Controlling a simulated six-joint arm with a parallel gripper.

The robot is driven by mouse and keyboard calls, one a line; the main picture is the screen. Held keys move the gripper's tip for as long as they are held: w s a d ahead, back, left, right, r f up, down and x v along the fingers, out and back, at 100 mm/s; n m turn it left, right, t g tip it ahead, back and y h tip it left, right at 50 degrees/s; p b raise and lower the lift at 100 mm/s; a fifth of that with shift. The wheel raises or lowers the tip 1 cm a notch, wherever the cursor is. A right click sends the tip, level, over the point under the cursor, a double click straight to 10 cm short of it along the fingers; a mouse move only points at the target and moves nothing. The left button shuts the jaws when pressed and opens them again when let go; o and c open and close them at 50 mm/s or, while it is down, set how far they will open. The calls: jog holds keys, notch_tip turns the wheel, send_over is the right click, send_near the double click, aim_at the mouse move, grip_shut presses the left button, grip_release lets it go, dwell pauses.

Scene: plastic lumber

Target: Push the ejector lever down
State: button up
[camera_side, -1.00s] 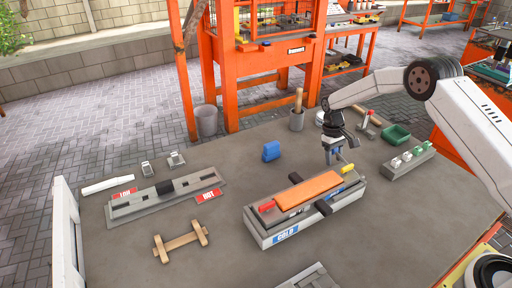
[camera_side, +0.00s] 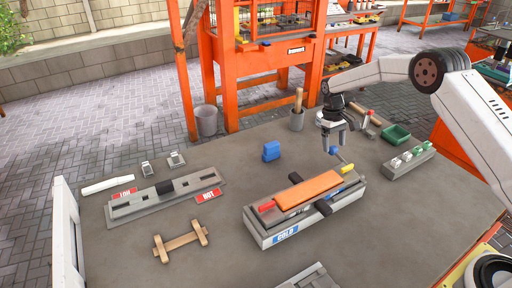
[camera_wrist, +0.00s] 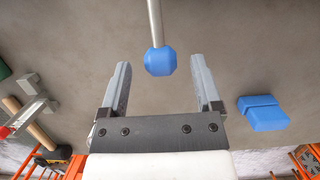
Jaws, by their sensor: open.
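The ejector lever is a thin grey rod with a blue faceted knob (camera_side: 333,150), rising behind the right part of the mould marked COLD (camera_side: 262,238). In the wrist view the knob (camera_wrist: 160,62) shows between the fingers in the picture, with the rod running up out of frame. My gripper (camera_side: 333,142) is open and empty, pointing down just above the knob. The fingers also show in the wrist view (camera_wrist: 159,72), spread wide. I cannot tell whether a finger touches the knob. The lever's base is hidden behind the mould.
A blue block (camera_side: 271,152) stands to the left. A green tray (camera_side: 396,133) and a grey rack (camera_side: 408,160) are at the right. Free tabletop surrounds the mould.

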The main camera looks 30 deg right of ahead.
jog(key=shift+v, duration=1.2)
jog(key=shift+r, duration=0.1)
jog(key=c, duration=0.5)
jog(key=shift+r, duration=0.3)
jog(key=c, duration=0.4)
jog(key=r+t, duration=0.1)
jog(key=r, duration=0.3)
jog(key=r+t, duration=0.1)
jog(key=r, duration=0.2)
jog(key=d+r, duration=0.1)
jog(key=r, duration=0.3)
jog(key=shift+s+r+t+y, duration=0.1)
jog(key=shift+r+t+y, duration=0.25)
jog(key=shift+t+y, duration=0.05)
grip_shut()
